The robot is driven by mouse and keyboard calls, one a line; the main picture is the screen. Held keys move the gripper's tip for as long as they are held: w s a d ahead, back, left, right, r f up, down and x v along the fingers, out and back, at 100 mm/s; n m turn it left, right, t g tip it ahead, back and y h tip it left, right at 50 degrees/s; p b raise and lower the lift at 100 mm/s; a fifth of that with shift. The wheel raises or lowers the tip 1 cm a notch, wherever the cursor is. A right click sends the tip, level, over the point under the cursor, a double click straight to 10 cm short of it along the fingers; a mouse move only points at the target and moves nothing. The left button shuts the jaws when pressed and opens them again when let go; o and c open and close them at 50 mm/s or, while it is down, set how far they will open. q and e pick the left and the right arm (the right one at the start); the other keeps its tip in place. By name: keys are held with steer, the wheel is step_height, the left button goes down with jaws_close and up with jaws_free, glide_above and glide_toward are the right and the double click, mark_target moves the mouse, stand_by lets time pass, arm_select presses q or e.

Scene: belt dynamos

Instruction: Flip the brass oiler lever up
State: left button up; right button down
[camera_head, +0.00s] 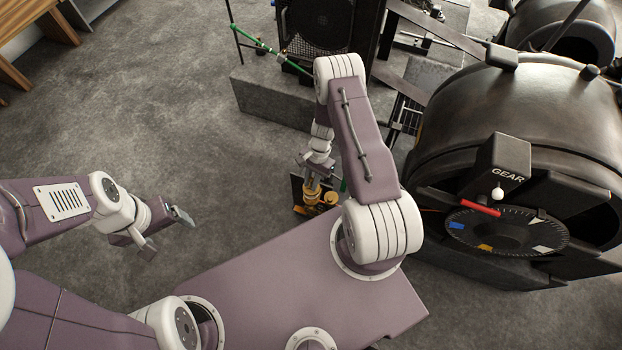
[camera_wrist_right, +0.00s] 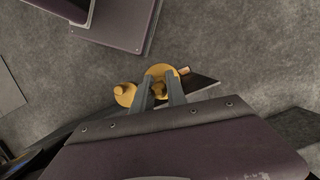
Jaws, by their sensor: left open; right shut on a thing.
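The brass oiler (camera_head: 329,198) sits low on a dark plate, beside the front edge of my base in the head view. In the right wrist view it shows as a round brass cup (camera_wrist_right: 124,95) beside a brass disc (camera_wrist_right: 161,70). My right gripper (camera_head: 312,186) reaches down to it. In the wrist view the fingers of my right gripper (camera_wrist_right: 159,88) are closed around a small brass piece, which appears to be the lever. The fingers partly hide it, and its angle cannot be told. My left gripper (camera_head: 168,232) is open and empty above bare floor.
A large dark dynamo (camera_head: 520,110) with a GEAR dial (camera_head: 508,232) and a red handle (camera_head: 480,208) stands at the right. A black grille unit (camera_head: 320,30) with a green rod (camera_head: 262,44) stands at the back.

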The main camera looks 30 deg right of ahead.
steer(key=c, duration=1.4)
jaws_free()
steer(key=shift+c, duration=0.2)
steer(key=v, duration=0.9)
steer(key=shift+b, duration=0.3)
steer(key=shift+w, duration=0.1)
